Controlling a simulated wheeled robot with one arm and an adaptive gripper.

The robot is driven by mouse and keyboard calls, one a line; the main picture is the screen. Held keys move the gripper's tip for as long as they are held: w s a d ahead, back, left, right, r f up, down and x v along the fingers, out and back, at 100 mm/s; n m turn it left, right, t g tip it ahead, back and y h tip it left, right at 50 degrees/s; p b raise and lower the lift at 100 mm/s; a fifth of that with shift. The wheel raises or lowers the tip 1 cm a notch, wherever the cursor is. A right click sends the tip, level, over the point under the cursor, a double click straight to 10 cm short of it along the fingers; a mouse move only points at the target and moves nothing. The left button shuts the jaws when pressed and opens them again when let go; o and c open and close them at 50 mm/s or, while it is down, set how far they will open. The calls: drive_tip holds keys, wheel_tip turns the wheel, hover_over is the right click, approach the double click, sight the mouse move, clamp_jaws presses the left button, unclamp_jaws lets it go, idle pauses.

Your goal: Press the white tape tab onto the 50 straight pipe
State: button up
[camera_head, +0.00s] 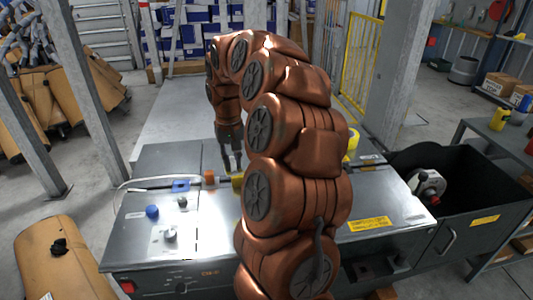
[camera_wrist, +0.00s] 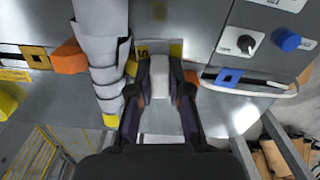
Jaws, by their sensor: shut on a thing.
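My gripper (camera_head: 232,166) points down over the grey bench top, beside my arm. In the wrist view its two dark fingers (camera_wrist: 161,90) are shut on a small white block (camera_wrist: 160,78), which looks like the white tape tab. Just beyond the fingertips is a yellow-marked grey piece (camera_wrist: 143,49) with dark lettering, partly covered; I cannot tell whether it is the 50 straight pipe. Whether the white piece touches anything below is unclear. A yellow part (camera_head: 237,182) shows near the fingertips in the head view, mostly hidden by my arm.
A bent pale tube (camera_wrist: 272,93) with a blue clip (camera_wrist: 229,76) lies on the bench, near orange pieces (camera_head: 210,177). A blue knob (camera_head: 152,211) and black controls sit left. A dark bin (camera_head: 450,205) is right.

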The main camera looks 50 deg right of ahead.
drive_tip(key=s+d+r+m, duration=0.1)
drive_tip(key=s+d+m, duration=0.1)
drive_tip(key=s+d, duration=0.45)
drive_tip(key=shift+s+a+f+b, duration=0.15)
drive_tip(key=shift+f+b, duration=0.35)
drive_tip(key=shift+f, duration=1.2)
drive_tip(key=shift+s+f+b, duration=0.2)
drive_tip(key=shift+f+b, duration=0.25)
drive_tip(key=shift+f, duration=1.25)
drive_tip(key=shift+f, duration=0.35)
drive_tip(key=shift+r, duration=0.45)
drive_tip(key=shift+f+b, duration=0.4)
drive_tip(key=shift+f, duration=0.15)
drive_tip(key=shift+r, duration=0.15)
wheel_tip(320, 180, up, 7)
drive_tip(key=p, duration=0.2)
idle(1.4)
idle(0.4)
